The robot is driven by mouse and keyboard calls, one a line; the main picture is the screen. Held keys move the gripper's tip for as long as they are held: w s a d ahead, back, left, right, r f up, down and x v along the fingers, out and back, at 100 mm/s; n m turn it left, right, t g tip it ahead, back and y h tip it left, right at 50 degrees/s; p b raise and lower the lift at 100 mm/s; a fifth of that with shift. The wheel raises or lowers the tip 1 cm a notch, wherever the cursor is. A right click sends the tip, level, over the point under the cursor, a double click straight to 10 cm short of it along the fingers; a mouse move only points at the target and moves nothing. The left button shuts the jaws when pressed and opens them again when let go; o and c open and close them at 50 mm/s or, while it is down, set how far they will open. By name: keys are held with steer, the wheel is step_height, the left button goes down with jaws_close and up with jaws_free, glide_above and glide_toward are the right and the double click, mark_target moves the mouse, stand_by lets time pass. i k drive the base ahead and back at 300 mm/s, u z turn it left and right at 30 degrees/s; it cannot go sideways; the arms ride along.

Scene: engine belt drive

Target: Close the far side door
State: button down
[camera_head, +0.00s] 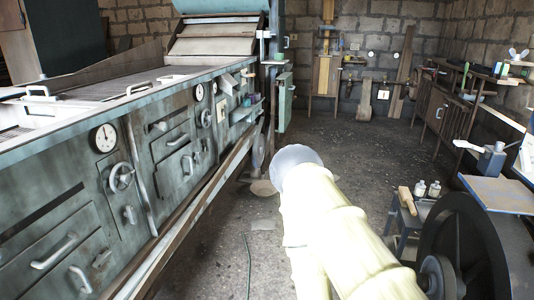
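A long grey-green machine (75,190) with dials, drawers and handles fills the left side. At its far end, a narrow green door-like panel (285,100) stands upright, jutting toward the aisle. It appears to stand open, but its hinge and the opening behind it are too small to make out. My cream-coloured arm reaches from the bottom right toward the middle, ending in view at a pale round joint. My gripper does not show, and nothing is seen touching the panel.
A large black wheel (465,250) and small stool (405,215) with bottles stand close on the right. A cluttered workbench (440,105) lines the right wall. Long wooden rails edge the machine's base.

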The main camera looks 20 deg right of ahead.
mark_target(175, 170)
steer(key=z, duration=0.85)
steer(key=i, duration=1.4)
steer(key=u, duration=1.45)
